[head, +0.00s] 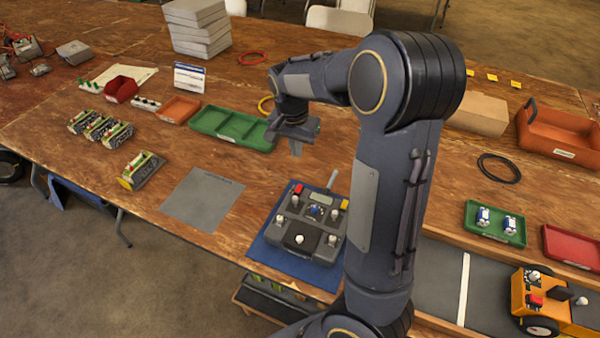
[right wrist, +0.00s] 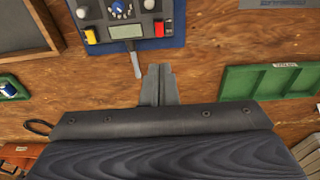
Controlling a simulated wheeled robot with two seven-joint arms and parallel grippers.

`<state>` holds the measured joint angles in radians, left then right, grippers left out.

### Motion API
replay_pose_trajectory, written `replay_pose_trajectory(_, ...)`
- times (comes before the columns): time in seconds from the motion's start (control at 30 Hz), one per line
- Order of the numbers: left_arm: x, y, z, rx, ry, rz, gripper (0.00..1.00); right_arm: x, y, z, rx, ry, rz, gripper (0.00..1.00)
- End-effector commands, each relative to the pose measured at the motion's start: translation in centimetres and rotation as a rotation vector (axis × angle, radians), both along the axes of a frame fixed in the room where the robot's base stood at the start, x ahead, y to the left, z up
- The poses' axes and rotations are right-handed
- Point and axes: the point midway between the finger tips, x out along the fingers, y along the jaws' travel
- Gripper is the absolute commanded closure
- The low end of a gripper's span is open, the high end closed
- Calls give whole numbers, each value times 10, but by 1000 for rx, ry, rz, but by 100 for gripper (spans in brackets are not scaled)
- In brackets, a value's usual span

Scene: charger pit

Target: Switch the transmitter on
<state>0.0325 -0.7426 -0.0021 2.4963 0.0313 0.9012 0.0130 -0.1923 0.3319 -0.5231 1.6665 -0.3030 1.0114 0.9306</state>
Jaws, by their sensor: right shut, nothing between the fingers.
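The transmitter (head: 312,226) is a dark grey box with knobs, sticks, a red switch (head: 298,189), a yellow switch (head: 344,204), a small display (head: 319,198) and a short grey antenna (head: 332,179). It lies on a blue mat (head: 270,250). It also shows upside down at the top of the right wrist view (right wrist: 152,27), where its lower part is cut off. I cannot tell whether the display is lit. My right gripper (head: 296,151) is shut and empty above the table, behind the transmitter. In the right wrist view its fingertips (right wrist: 158,70) appear beside the antenna. My left gripper is out of view.
A green tray (head: 232,128) stands behind and left of the transmitter, and a grey mat (head: 203,198) lies to its left. A black ring (head: 499,168) and a green tray with two batteries (head: 495,223) are on the right. My right arm hides part of the table.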

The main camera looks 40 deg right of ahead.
Motion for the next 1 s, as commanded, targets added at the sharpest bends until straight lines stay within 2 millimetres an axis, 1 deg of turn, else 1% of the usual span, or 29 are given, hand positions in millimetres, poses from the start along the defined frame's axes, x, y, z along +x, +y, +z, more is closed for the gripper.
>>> replay_pose_trajectory(0.13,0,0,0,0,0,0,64,0,-1,-9,0,3,0,100)
replay_pose_trajectory(0.23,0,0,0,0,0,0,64,0,-3,-23,0,7,-2,100)
replay_pose_trajectory(0.5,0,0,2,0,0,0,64,3,-9,-81,0,8,-2,100)
replay_pose_trajectory(0.7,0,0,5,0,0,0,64,5,-13,-116,0,6,-2,100)
replay_pose_trajectory(0.83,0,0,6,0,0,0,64,7,-15,-131,0,4,0,100)
replay_pose_trajectory(1.0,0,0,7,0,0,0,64,8,-15,-139,0,1,0,100)
